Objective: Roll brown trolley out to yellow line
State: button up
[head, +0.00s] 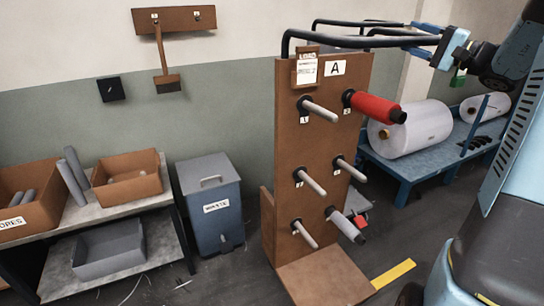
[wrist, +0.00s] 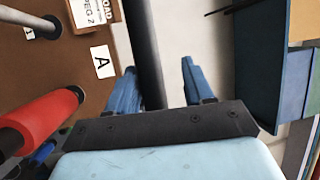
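The brown trolley (head: 325,122) stands upright in the middle of the head view, with an "A" label, a LOAD card and several pegs on its face. Black handle bars (head: 345,42) reach right from its top. My gripper (head: 428,38) is at the right end of a bar. In the wrist view a black bar (wrist: 146,50) runs between the blue fingers of my gripper (wrist: 158,88), nearer the left finger, with a clear gap to the right one. The gripper is open. The yellow line (head: 393,273) shows on the floor right of the trolley's base.
A red spool (head: 375,107) sits on the top right peg and a grey one (head: 346,225) on the bottom right peg. A blue rack with white rolls (head: 412,128) stands behind right. A blue waste bin (head: 212,210) and a shelf table (head: 130,200) stand left.

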jog(key=s+d+f, duration=0.1)
jog(key=s, duration=0.2)
jog(key=s+d+f, duration=0.1)
jog(key=s+d, duration=0.1)
jog(key=s, duration=0.1)
jog(key=s+d+f, duration=0.1)
jog(key=s, duration=0.2)
jog(key=shift+d, duration=0.15)
jog(key=x, duration=1.3)
jog(key=shift+w+r, duration=0.15)
jog(key=shift+c, duration=0.2)
jog(key=c, duration=0.9)
grip_shut()
jog(key=shift+a+f, duration=0.2)
jog(key=shift+a, duration=0.05)
